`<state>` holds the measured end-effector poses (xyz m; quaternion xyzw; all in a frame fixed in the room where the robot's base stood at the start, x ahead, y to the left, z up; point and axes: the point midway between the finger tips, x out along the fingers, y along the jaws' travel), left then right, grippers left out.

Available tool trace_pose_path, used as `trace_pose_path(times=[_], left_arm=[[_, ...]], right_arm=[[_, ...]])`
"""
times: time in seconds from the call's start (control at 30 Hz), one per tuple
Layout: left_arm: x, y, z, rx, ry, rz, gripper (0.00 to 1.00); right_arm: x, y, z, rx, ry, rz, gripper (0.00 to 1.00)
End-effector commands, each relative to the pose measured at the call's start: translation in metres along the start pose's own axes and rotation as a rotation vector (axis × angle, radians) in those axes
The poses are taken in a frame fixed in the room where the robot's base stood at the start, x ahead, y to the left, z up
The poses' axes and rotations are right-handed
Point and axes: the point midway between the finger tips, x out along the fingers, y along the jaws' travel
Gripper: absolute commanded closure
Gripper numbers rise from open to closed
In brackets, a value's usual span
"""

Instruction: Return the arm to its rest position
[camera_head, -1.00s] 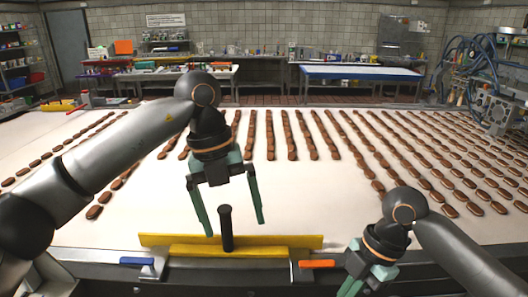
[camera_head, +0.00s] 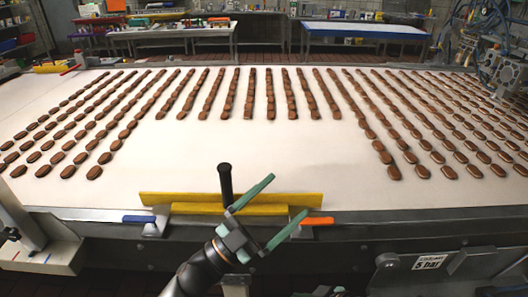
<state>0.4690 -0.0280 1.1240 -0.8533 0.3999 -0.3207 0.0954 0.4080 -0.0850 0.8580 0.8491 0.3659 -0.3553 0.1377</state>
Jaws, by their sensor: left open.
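My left gripper (camera_head: 286,196) is low in the middle of the head view, in front of the conveyor's near edge. Its two green fingers are spread and point up and to the right, with nothing between them. A black upright handle (camera_head: 225,182) stands on a yellow bar (camera_head: 165,199) just left of the fingers; the gripper is not around it. The gripper hides part of the bar's front. A small dark and green piece at the bottom edge looks like the tip of my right gripper (camera_head: 321,292); its fingers cannot be made out.
A white conveyor (camera_head: 270,150) carries long rows of brown sandwich bars (camera_head: 250,95). Blue (camera_head: 138,219) and orange (camera_head: 318,221) clamp levers sit at the near edge. Bare belt lies behind the yellow bar. Tables (camera_head: 365,31) stand at the back.

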Motion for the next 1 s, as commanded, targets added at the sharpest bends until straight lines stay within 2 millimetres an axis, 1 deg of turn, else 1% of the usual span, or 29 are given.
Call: trace_pose_path(times=[0.03,0.07,0.1,0.17,0.2,0.27,0.3,0.37,0.4,0.47,0.5,0.6,0.7,0.8,1.0], left_arm=[[-0.022,-0.003,0.021,-0.048,-0.09,-0.087,0.0],[-0.036,-0.005,0.033,-0.073,-0.146,-0.137,0.0],[-0.056,-0.007,0.049,-0.105,-0.224,-0.199,0.0],[-0.089,-0.005,0.073,-0.154,-0.348,-0.283,0.0],[-0.114,-0.001,0.088,-0.188,-0.435,-0.333,0.0],[-0.154,0.008,0.108,-0.241,-0.569,-0.398,0.0],[-0.182,0.017,0.12,-0.275,-0.659,-0.434,0.0],[-0.223,0.032,0.133,-0.325,-0.788,-0.476,0.0],[-0.25,0.044,0.139,-0.359,-0.872,-0.497,0.0],[-0.286,0.062,0.144,-0.408,-0.987,-0.52,0.0],[-0.309,0.075,0.146,-0.439,-1.056,-0.529,0.0],[-0.353,0.101,0.144,-0.502,-1.195,-0.54,0.0],[-0.381,0.119,0.14,-0.544,-1.283,-0.54,0.0],[-0.394,0.128,0.137,-0.565,-1.325,-0.538,0.0],[-0.395,0.129,0.137,-0.566,-1.328,-0.538,0.0]], right_arm=[[0.002,-0.004,0.014,0.054,0.005,0.028,1.0],[0.002,-0.004,0.021,0.082,0.011,0.05,1.0],[0.002,-0.005,0.031,0.119,0.017,0.079,1.0],[0.0,-0.005,0.046,0.172,0.027,0.123,1.0],[-0.001,-0.007,0.056,0.206,0.032,0.151,1.0],[-0.005,-0.008,0.072,0.253,0.04,0.194,1.0],[-0.008,-0.01,0.083,0.282,0.044,0.222,1.0],[-0.013,-0.012,0.098,0.32,0.049,0.262,1.0],[-0.017,-0.014,0.108,0.342,0.052,0.287,1.0],[-0.023,-0.017,0.121,0.37,0.054,0.32,1.0],[-0.027,-0.019,0.129,0.385,0.056,0.34,1.0],[-0.035,-0.024,0.145,0.412,0.059,0.379,1.0],[-0.041,-0.026,0.155,0.427,0.061,0.403,1.0],[-0.044,-0.028,0.159,0.432,0.063,0.415,1.0],[-0.045,-0.028,0.16,0.432,0.063,0.416,1.0]])
